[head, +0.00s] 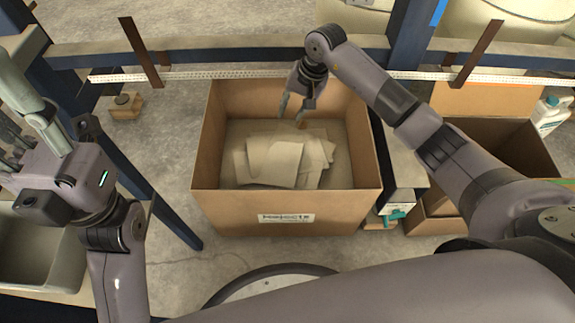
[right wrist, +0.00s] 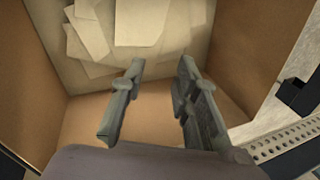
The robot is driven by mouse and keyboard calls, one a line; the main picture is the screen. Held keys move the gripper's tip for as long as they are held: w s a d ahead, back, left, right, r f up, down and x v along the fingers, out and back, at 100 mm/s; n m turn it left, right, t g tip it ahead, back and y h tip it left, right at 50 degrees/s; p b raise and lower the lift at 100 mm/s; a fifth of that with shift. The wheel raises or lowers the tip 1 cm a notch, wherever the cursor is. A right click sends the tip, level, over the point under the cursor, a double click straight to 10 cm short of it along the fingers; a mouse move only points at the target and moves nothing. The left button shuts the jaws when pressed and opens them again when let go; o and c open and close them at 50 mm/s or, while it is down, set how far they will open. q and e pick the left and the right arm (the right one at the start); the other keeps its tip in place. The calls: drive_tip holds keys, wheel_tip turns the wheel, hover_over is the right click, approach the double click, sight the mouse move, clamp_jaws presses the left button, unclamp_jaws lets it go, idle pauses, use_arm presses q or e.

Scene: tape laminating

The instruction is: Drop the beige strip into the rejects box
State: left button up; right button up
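The rejects box (head: 285,207) is a large open brown cardboard box with a white label on its front, in the middle of the head view. Several flat beige pieces (head: 272,162) lie in a loose pile on its floor; they also show in the right wrist view (right wrist: 138,22). I cannot tell which of them is the task's beige strip. My right gripper (head: 292,116) is over the back of the box with its fingers apart and nothing between them; the right wrist view (right wrist: 162,62) shows the same gap. My left gripper (head: 8,150) is at the left edge, its fingers partly cut off.
A steel ruler-like rail (head: 190,76) runs behind the box, with brown upright pieces on it. Another cardboard box (head: 510,150) and a white bottle (head: 551,115) stand at the right. A grey bin (head: 70,262) is at the lower left.

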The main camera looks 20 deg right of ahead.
drive_tip(key=shift+r, duration=0.1)
drive_tip(key=v, duration=1.2)
